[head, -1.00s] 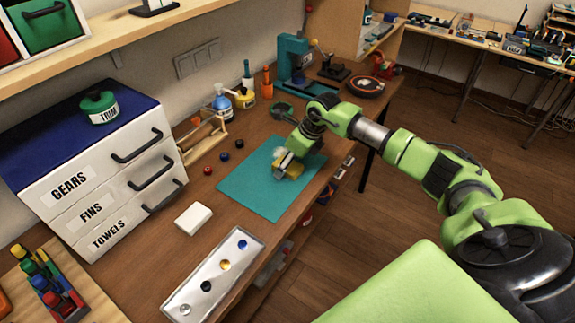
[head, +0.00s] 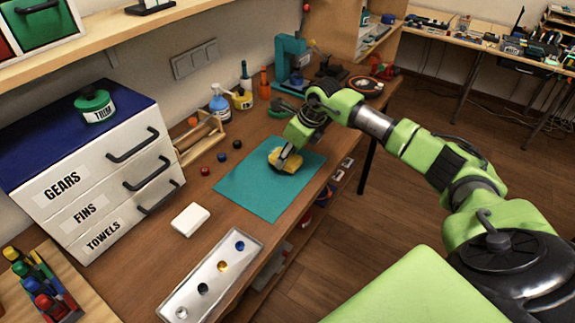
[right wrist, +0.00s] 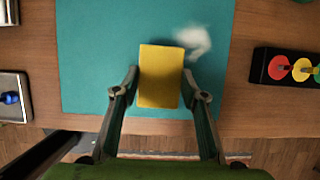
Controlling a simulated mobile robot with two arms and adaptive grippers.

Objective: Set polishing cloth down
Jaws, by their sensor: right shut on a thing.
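The yellow polishing cloth (head: 281,163) is a small rectangular pad over the teal mat (head: 245,190). In the right wrist view the yellow cloth (right wrist: 160,75) lies between the two fingers of my right gripper (right wrist: 160,92), which is shut on it. In the head view my right gripper (head: 286,154) points down at the cloth and partly covers it. I cannot tell whether the cloth touches the mat. A blurred whitish patch (right wrist: 193,42) shows beside the cloth in the right wrist view. My left gripper is not in view.
A white box (head: 190,219) and a metal tray (head: 190,290) with coloured buttons stand left of and in front of the mat. Small dark and red caps (head: 222,157), bottles (head: 220,103) and a teal press (head: 291,60) stand beyond. Much of the mat is bare.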

